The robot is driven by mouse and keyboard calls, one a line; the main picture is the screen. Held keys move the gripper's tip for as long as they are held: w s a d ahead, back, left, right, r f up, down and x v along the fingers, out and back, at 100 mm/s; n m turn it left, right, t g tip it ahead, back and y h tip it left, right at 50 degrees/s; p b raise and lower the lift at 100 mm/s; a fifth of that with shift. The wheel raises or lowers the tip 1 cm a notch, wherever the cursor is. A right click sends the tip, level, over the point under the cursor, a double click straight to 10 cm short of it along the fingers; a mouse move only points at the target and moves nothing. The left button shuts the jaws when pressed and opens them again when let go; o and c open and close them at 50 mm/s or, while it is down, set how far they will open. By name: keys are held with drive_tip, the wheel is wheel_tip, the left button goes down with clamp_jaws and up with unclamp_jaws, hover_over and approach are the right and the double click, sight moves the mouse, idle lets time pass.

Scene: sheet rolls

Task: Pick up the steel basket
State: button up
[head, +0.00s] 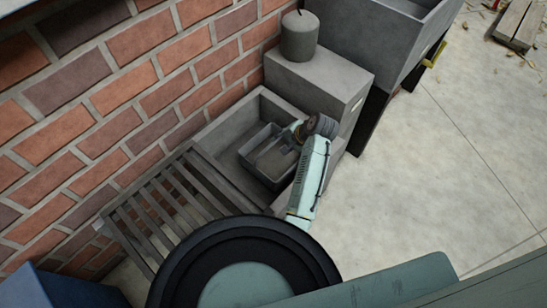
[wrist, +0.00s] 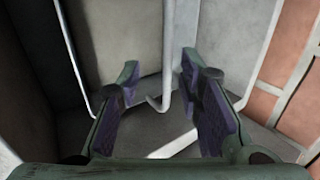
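The likely steel basket (head: 254,143) is a small grey open container. It sits inside a larger grey basin against the brick wall in the head view. My gripper (head: 294,129) is over its right end, with the arm coming from the lower right. In the wrist view my gripper (wrist: 160,68) is open, its purple-padded fingers apart. A thin pale bar (wrist: 167,60) with a hooked lower end shows in the gap between the fingers. I cannot tell whether it is part of the basket or whether a finger touches it. My arm partly hides the basket's right side.
The grey basin (head: 219,125) has walls around the basket. A slatted rack (head: 160,215) adjoins it at lower left. A grey block (head: 335,85) bearing a dark cylinder (head: 300,38) stands behind. The brick wall (head: 130,90) bounds the left; floor (head: 430,160) at right is clear.

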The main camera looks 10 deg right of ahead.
sight(274, 143)
drive_tip(key=shift+w+a+r+x, duration=0.1)
drive_tip(key=shift+x, duration=0.95)
drive_tip(key=shift+w+a+r+x, duration=0.1)
drive_tip(key=shift+x, duration=0.95)
drive_tip(key=shift+w+r+x, duration=0.1)
drive_tip(key=shift+x, duration=1)
drive_tip(key=shift+c, duration=0.3)
clamp_jaws()
